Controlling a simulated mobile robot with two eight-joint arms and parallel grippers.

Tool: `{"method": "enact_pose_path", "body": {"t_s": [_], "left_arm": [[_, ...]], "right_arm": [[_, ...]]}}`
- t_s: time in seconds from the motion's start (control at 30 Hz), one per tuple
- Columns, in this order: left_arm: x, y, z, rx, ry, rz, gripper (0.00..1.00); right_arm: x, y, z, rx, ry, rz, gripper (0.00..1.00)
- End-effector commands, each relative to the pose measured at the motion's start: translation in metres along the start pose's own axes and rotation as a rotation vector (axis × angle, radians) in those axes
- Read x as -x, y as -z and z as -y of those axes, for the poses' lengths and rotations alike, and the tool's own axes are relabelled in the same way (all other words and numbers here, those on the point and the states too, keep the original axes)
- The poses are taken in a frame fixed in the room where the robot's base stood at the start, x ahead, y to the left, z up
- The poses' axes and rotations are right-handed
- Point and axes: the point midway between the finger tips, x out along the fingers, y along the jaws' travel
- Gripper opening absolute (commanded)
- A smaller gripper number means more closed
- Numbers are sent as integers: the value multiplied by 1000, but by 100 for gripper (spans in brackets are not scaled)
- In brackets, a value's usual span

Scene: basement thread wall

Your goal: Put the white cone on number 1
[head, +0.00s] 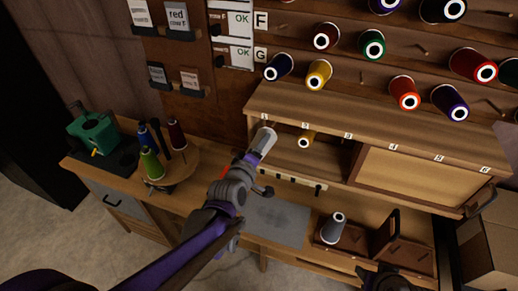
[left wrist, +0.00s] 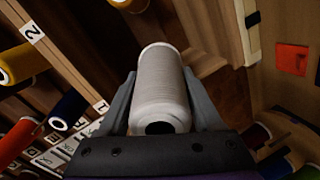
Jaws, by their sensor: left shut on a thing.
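The white cone (head: 263,140) is held in my left gripper (head: 250,158), in front of the shelf edge just below the number 1 label (head: 265,117). In the left wrist view the white cone (left wrist: 158,88) lies between the two grey fingers, with its dark-holed end facing the camera. The number 1 label (left wrist: 102,106) shows left of the gripper there. Whether the cone touches the shelf or a peg cannot be told. My right gripper (head: 385,280) is only partly visible at the bottom edge, and its fingers are unclear.
A yellow cone (head: 306,140) sits below the number 2 label (head: 305,126). More cones hang on the wall above the wooden shelf (head: 370,118). A grey cone (head: 333,228) stands in a low tray on the bench. Several cones stand on a round stand (head: 181,173) at left.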

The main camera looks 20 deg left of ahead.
Motion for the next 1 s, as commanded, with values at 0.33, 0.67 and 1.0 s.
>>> {"method": "enact_pose_path", "body": {"t_s": [0.33,0.67,1.0], "left_arm": [[-35,0,1,-1,2,2,0],[-68,0,-1,-1,2,2,0],[-102,0,-2,-1,3,2,0]], "right_arm": [[-6,-9,0,0,0,9,50],[-9,-13,0,0,0,14,50],[-12,-18,0,0,0,19,50]]}}
